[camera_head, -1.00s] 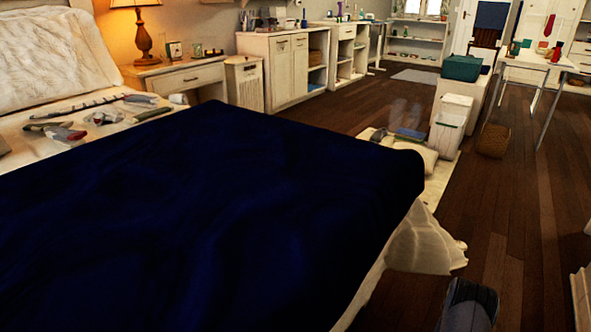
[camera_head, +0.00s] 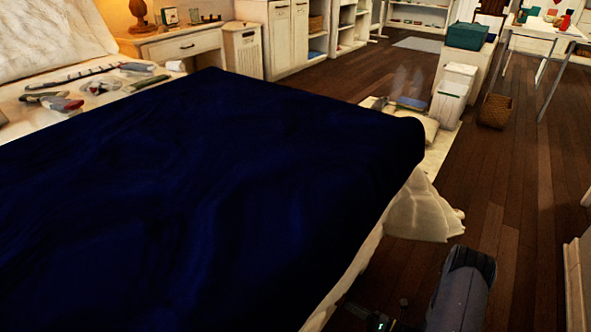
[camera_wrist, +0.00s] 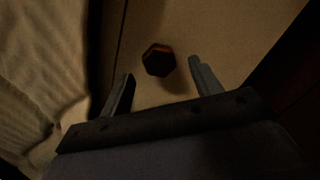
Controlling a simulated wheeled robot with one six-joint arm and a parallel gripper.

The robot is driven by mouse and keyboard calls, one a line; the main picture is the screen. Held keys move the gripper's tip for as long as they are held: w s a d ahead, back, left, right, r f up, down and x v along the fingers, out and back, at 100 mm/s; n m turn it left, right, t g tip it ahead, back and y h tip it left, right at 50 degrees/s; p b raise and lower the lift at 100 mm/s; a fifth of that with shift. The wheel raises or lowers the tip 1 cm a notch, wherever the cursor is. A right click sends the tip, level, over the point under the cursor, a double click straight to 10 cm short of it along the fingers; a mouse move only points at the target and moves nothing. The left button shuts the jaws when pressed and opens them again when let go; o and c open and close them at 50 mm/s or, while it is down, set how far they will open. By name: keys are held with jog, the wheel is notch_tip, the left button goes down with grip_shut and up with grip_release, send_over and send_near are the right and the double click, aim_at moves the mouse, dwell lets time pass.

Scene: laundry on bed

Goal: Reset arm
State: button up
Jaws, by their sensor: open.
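My gripper (camera_wrist: 164,85) is open in the wrist view, with its two dark fingers spread and nothing between them. A small dark hexagonal object (camera_wrist: 158,60) with a brownish edge lies beyond the fingertips on a pale tan surface. The gripper does not touch it. In the head view, part of my arm (camera_head: 465,285) rises at the bottom, to the right of the bed, and my fingers cannot be made out there.
A bed with a dark blue blanket (camera_head: 200,190) fills the left. Several tool-like items lie near its pillow. Pale cloth (camera_head: 425,210) hangs at the bed's corner. White boxes (camera_head: 452,95) and a wicker basket (camera_head: 496,111) stand beyond. Wooden floor (camera_head: 515,190) is clear on the right.

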aim_at(343, 301)
jog(key=shift+w+a+n+b, duration=0.1)
jog(key=shift+w+a+n, duration=0.3)
jog(key=shift+n, duration=3.1)
jog(key=shift+w+a+n+b, duration=0.15)
jog(key=shift+w+a+n, duration=0.3)
jog(key=shift+n, duration=3.05)
jog(key=shift+w+a+n+b, duration=0.1)
jog(key=shift+w+a+n, duration=0.3)
jog(key=shift+n, duration=3.1)
jog(key=shift+s+a, duration=0.15)
jog(key=shift+r, duration=0.1)
